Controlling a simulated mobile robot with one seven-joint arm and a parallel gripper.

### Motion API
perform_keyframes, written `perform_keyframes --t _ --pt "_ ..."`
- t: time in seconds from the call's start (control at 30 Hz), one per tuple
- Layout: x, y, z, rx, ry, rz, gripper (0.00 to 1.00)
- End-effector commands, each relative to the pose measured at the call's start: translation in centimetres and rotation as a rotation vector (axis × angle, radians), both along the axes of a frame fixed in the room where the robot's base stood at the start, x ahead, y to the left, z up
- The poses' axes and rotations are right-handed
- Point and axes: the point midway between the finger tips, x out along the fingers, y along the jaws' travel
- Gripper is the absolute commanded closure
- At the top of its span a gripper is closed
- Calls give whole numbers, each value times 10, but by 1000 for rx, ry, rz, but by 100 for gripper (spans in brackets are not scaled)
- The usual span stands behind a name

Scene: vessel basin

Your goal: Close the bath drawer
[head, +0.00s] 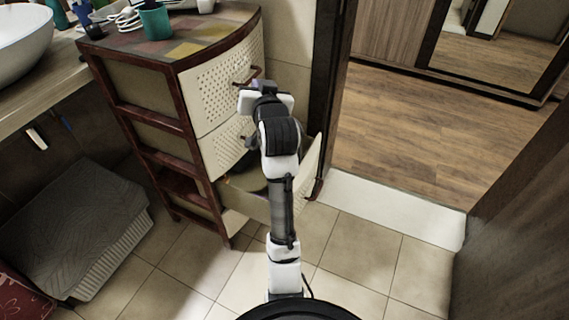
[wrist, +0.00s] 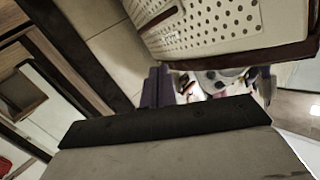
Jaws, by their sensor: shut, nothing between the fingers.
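The bath drawer (head: 308,182) is the open lower drawer of a cream cabinet with a dark red-brown frame (head: 186,100). It sticks out toward the right, and my arm hides part of it. Its inside, holding several small items, appears to show in the wrist view (wrist: 222,82). My gripper (wrist: 158,88) is shut and empty, its purple-grey fingers close together near the drawer opening. In the head view my wrist is in front of the upper drawers, above the open drawer. I cannot tell whether the fingers touch anything.
The perforated top drawer (head: 225,88) is closed and has a brown handle (head: 248,76). A green cup (head: 155,22) stands on the cabinet top. A grey-covered basket (head: 75,225) stands at left. A doorway frame (head: 328,95) is close on the right. Tiled floor (head: 365,250) in front is clear.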

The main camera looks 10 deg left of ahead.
Motion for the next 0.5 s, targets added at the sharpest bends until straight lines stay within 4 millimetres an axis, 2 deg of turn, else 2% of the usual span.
perform_keyframes --t 0.03,0.07,0.1,0.17,0.2,0.3,0.33,0.4,0.5 --pt "17 -45 -28 65 152 -58 100" --pt "22 -67 -52 121 244 -83 100" --pt "25 -95 -88 214 375 -113 100" --pt "20 -133 -146 396 585 -160 100" --pt "10 -153 -184 539 726 -184 100" --pt "-25 -181 -260 908 1036 -223 100" --pt "-37 -187 -278 1024 1121 -230 100" --pt "-67 -196 -312 1291 1303 -234 100" --pt "-104 -204 -342 1641 1512 -209 100"
